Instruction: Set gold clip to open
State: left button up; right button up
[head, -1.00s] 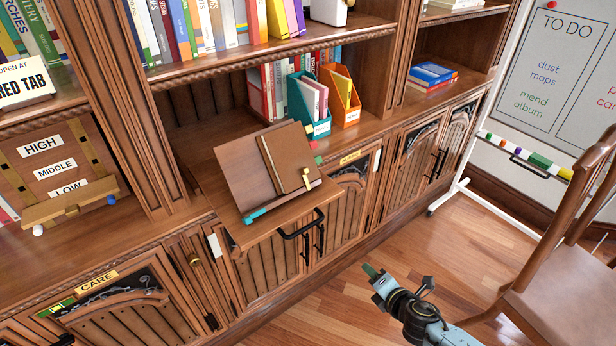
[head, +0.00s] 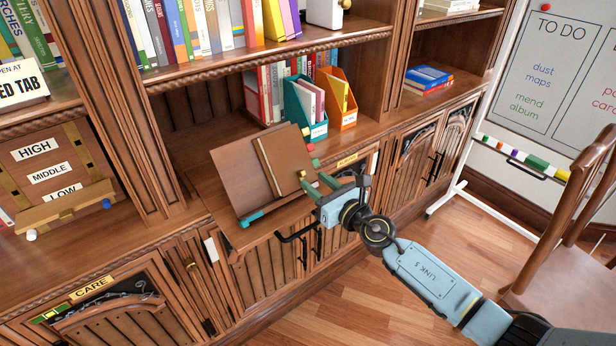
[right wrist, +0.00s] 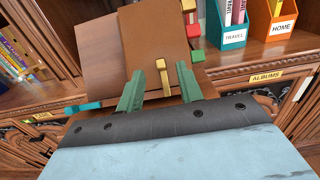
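The gold clip (right wrist: 163,76) is a small T-shaped piece at the lower edge of a brown book in the right wrist view. In the head view the gold clip (head: 302,174) is small and partly hidden by my fingers. The book (head: 280,160) leans on a sloped wooden stand (head: 235,178). My right gripper (head: 317,184) is open, its green fingers pointing at the clip. In the right wrist view the fingers stand apart, left and right of the clip; I cannot tell whether they touch it. My left gripper is not in view.
A teal clip (head: 251,219) sits at the stand's lower left. Yellow, red (head: 311,147) and green pieces stand beside the book's right. Teal (head: 306,110) and orange (head: 340,98) file boxes stand behind. A black handle (head: 297,233) is below. A chair (head: 570,240) stands right.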

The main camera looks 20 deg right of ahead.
aim_at(303, 172)
jog(key=shift+b+x, duration=0.4)
jog(key=shift+x, duration=1.6)
jog(key=shift+c, duration=0.5)
grip_shut()
